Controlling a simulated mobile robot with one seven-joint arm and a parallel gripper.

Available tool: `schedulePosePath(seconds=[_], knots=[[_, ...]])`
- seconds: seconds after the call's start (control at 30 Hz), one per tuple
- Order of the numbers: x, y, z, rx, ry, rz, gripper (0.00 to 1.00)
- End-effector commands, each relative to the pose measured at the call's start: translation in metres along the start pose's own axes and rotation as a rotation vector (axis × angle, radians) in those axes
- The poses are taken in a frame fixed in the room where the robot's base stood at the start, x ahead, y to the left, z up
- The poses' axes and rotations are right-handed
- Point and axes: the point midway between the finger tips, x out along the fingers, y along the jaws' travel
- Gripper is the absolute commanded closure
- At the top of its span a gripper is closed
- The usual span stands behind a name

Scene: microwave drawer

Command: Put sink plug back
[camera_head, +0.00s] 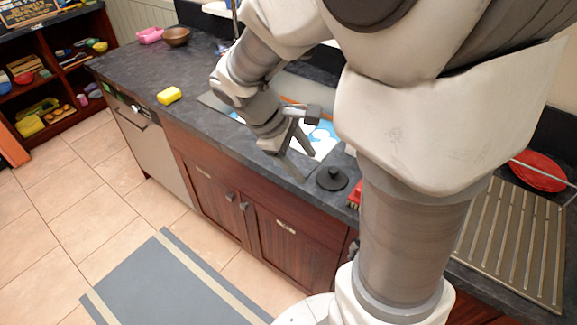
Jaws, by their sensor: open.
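The sink plug (332,178), a dark round disc with a small raised knob, lies flat on the dark countertop near its front edge. My gripper (310,164) is open just to the left of the plug and slightly above the counter, apart from it as far as I can tell. The sink (212,101) is behind my gripper; only parts of its metal rim and some white, blue and orange items in it show. The drain is hidden by my arm.
A red object (355,194) is right beside the plug, partly hidden by my arm. A ribbed drying rack (515,240) and a red plate (540,171) are at the right. The counter's left part is mostly clear.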

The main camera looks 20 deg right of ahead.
Motion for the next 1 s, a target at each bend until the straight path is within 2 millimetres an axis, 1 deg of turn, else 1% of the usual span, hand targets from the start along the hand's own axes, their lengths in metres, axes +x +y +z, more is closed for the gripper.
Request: schedulePosePath(seconds=[0.03, 0.3, 0.6, 0.8, 1.0], knots=[[-0.009, -0.004, 0.007, 0.055, 0.045, -0.013, 0.35], [-0.053, -0.031, 0.032, 0.341, 0.268, -0.1, 0.35], [-0.095, -0.062, 0.057, 0.635, 0.51, -0.194, 0.35], [-0.112, -0.079, 0.066, 0.773, 0.629, -0.245, 0.35], [-0.119, -0.086, 0.069, 0.825, 0.675, -0.266, 0.35]])
